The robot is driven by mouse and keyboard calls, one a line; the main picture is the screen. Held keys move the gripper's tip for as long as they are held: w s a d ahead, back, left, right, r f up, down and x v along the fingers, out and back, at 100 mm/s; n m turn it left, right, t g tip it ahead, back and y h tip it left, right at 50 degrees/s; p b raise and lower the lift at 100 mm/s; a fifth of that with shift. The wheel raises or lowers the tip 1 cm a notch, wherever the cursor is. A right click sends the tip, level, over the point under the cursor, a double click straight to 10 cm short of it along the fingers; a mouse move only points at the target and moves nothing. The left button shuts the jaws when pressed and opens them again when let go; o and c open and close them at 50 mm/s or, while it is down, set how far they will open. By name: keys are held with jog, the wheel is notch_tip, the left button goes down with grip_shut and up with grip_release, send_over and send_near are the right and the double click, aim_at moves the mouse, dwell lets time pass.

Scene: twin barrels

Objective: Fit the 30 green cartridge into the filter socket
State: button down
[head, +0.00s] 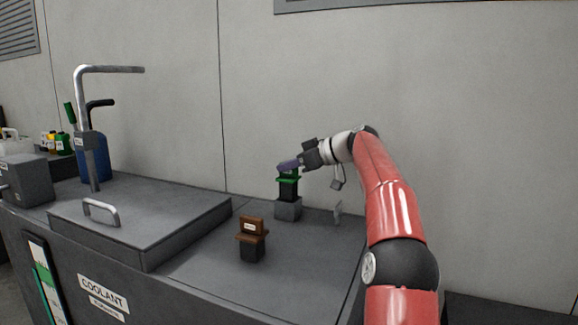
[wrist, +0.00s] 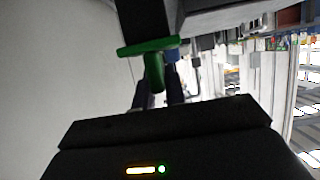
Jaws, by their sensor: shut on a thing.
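The green cartridge (head: 288,187) has a black body with a green flange and top. It stands upright directly over the grey block (head: 288,209) that looks like the filter socket. Its lower end meets the block in the head view, but I cannot tell how deep it sits. My gripper (head: 289,165) is shut on the cartridge's green top. In the wrist view the green flange (wrist: 148,47) and grip tab (wrist: 154,73) show at the fingers, with the black body beyond. The number 30 is not readable.
A brown-topped cartridge (head: 252,238) stands in front on the bench. A raised lid with a handle (head: 101,211) lies to the left, with a bent pipe (head: 92,130) behind it. A small upright piece (head: 338,212) is right of the socket. The wall is close behind.

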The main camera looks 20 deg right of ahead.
aim_at(298, 178)
jog(key=shift+f+b, duration=1.85)
jog(key=shift+f, duration=0.15)
jog(key=shift+r, duration=0.1)
jog(key=shift+r+p, duration=2)
jog(key=shift+p, duration=0.05)
jog(key=shift+f+b, duration=2.05)
jog(key=shift+f, duration=0.15)
jog(key=c, duration=1.4)
grip_release()
jog(key=shift+o, duration=0.2)
